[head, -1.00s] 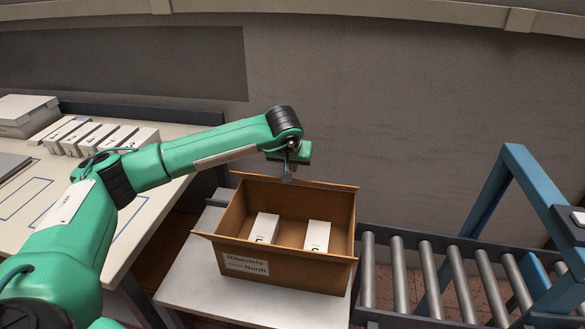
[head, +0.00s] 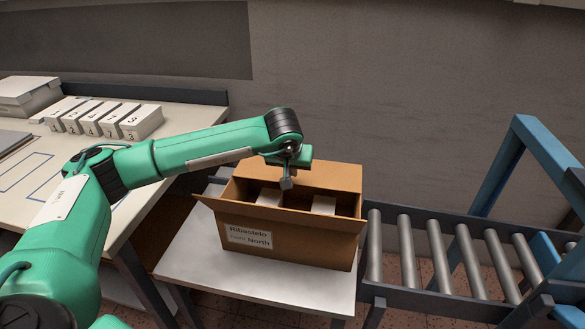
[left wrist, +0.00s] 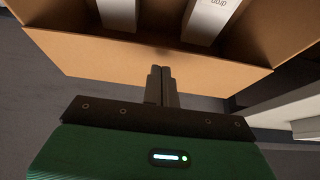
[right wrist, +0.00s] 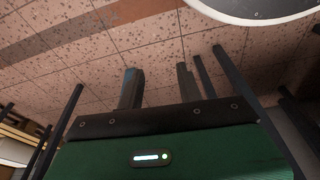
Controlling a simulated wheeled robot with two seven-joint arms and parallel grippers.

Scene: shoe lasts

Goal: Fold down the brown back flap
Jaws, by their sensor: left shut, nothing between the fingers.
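The brown carton (head: 300,245) stands on a white-topped stand. Its brown back flap (head: 325,178) slopes inward from the back rim, over the back of the opening; its exact angle is hard to judge. It also fills a band across the left wrist view (left wrist: 105,60). My left gripper (head: 287,183) is shut and empty, fingers down at the flap; I cannot tell whether they touch it. Two white boxes (head: 269,197) (head: 323,205) lie inside, partly hidden. My right gripper (right wrist: 158,85) is open over the tiled floor, away from the carton.
A roller conveyor (head: 435,245) with a blue frame (head: 545,150) stands right of the carton. A table (head: 150,165) at left holds a row of white boxes (head: 105,120).

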